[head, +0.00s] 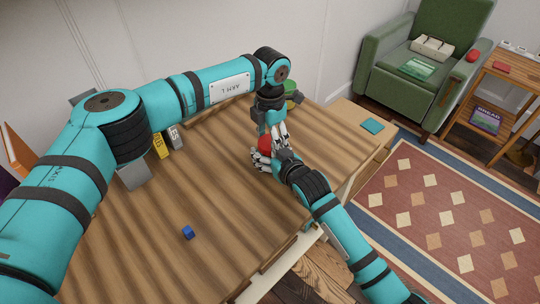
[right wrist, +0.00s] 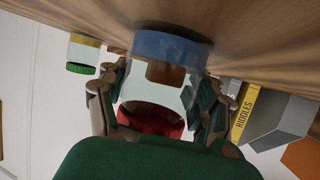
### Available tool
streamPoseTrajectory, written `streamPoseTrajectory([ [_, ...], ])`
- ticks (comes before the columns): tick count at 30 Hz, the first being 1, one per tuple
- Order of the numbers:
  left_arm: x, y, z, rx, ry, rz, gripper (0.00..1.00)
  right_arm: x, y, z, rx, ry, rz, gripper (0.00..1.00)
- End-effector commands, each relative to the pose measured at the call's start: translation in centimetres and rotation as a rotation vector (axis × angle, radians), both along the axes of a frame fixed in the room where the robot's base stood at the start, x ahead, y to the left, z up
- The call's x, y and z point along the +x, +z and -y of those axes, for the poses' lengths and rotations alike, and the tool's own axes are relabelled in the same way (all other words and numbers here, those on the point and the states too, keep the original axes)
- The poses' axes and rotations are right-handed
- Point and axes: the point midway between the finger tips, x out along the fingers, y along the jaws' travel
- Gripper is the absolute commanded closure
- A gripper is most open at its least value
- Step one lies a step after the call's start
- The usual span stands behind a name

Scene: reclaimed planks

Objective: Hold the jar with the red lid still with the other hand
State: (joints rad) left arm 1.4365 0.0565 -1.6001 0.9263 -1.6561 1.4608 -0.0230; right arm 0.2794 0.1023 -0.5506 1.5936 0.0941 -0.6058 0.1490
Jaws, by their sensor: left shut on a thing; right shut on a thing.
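The jar with the red lid (head: 264,143) stands on the plank table, mostly hidden between my two hands in the head view. In the right wrist view, which looks upside down, it has a pale body, a blue band (right wrist: 170,46) at the table end and its red lid (right wrist: 150,118) at the other end. My left gripper (head: 277,132) comes down from above and is shut at the lid; its exact contact is hidden. My right gripper (head: 262,160) comes in low from the front right, its fingers shut around the jar's sides.
A jar with a green lid (right wrist: 80,68) stands close by, partly behind my left arm in the head view. A yellow book (head: 160,146) and a grey book (head: 175,137) stand at the back left. A small blue cube (head: 188,232) lies at the front. The table's middle is clear.

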Motion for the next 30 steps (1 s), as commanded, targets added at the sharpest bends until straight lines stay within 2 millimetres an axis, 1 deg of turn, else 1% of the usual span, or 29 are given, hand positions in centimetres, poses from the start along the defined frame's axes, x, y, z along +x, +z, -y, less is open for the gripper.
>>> streamPoseTrajectory([
  [3,0.0,0.0,0.0,0.0,-0.08,0.001,0.8,0.0,0.0,-0.1,0.0,0.001,0.0,1.0],
  [11,0.0,0.0,0.0,0.0,-0.089,0.001,0.8,0.0,0.0,-0.1,0.0,0.001,0.0,1.0],
  [12,0.0,0.0,0.0,0.0,-0.088,0.001,0.4,0.0,0.0,-0.1,0.0,0.001,0.0,1.0],
  [17,0.0,0.0,0.0,0.0,-0.088,0.001,0.19,0.0,0.0,-0.1,0.0,0.001,0.0,1.0],
  [26,0.0,0.2,0.1,-0.001,-0.088,0.0,0.18,0.0,0.0,0.0,0.0,0.0,-0.001,1.0],
  [30,0.0,1.3,0.1,-0.003,-0.089,0.003,0.18,0.0,0.0,0.0,0.0,0.0,-0.001,1.0],
])
